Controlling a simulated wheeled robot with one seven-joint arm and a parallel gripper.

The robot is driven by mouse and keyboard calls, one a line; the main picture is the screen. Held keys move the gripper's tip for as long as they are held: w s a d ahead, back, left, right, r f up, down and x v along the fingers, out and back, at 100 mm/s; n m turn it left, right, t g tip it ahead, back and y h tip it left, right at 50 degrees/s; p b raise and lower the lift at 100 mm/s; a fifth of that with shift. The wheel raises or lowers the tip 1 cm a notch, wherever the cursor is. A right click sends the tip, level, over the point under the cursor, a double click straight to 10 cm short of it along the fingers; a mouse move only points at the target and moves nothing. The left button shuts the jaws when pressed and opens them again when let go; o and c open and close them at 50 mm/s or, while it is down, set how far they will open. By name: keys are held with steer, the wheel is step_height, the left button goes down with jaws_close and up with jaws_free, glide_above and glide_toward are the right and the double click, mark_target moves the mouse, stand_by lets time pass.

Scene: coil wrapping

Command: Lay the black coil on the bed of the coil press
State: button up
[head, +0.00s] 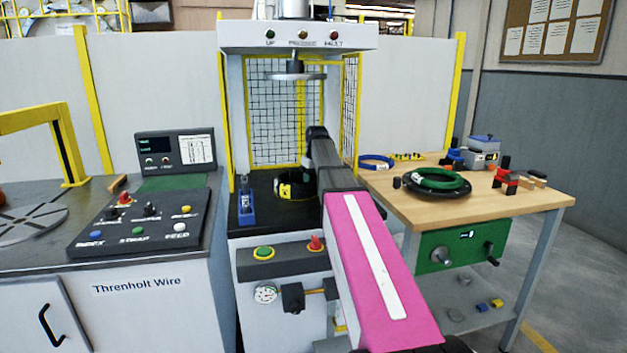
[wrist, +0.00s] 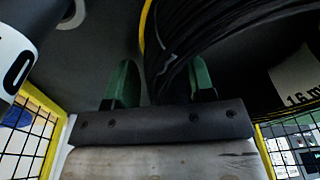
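The black coil (head: 296,190) sits low in the press over the dark bed (head: 262,218), with a yellow tag on its left side. I cannot tell if its whole underside touches the bed. In the wrist view, the coil's dark strands (wrist: 172,75) run between my gripper's two green fingers (wrist: 162,82) and curve up to the right. The left finger seems to have a thin gap to the strands; the right finger overlaps them. Whether the fingers press on the coil is unclear. In the head view, my pink arm hides the gripper and the coil's right part.
The press plate (head: 296,76) hangs raised above the bed, with yellow-framed mesh guards (head: 270,120) around it. A blue object (head: 246,205) stands at the bed's front left. A wooden bench (head: 480,205) at right carries a green coil (head: 440,178). A control desk (head: 140,225) is at left.

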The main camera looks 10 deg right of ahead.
steer(key=shift+r, duration=0.1)
step_height(320, 180, up, 12)
steer(key=s, duration=0.1)
steer(key=shift+s+d, duration=0.15)
steer(key=shift+d, duration=0.15)
stand_by(0.3)
steer(key=shift+o, duration=0.2)
stand_by(1.9)
